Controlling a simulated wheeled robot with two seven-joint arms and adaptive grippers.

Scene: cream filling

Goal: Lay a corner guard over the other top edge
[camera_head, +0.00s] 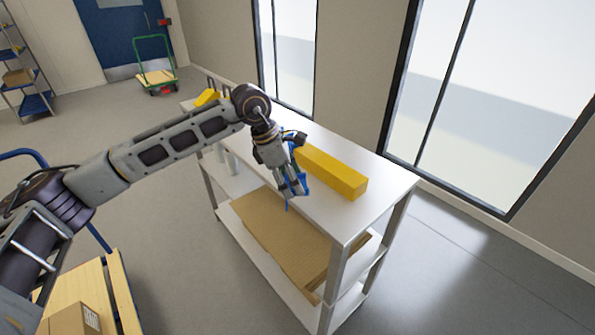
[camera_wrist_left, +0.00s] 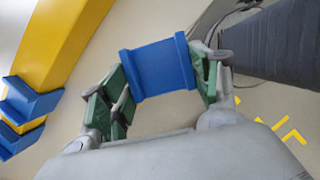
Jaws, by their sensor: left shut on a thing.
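A long yellow beam (camera_head: 332,172) lies on the white table top (camera_head: 345,220). My left gripper (camera_head: 296,188) is beside the beam, on its near left side. In the left wrist view it is shut on a blue corner guard (camera_wrist_left: 162,68), held between its green finger pads, with the yellow beam (camera_wrist_left: 62,50) at the upper left, apart from the held guard. Two more blue corner guards (camera_wrist_left: 32,100) (camera_wrist_left: 20,138) are by the beam's edge; I cannot tell whether they touch it. My right gripper is not in view.
Flat cardboard (camera_head: 275,232) lies on the shelf below the table top. Another yellow piece (camera_head: 207,97) is at the far end of the table. Large windows (camera_head: 480,90) stand behind. A cart with a cardboard box (camera_head: 75,318) is at the lower left.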

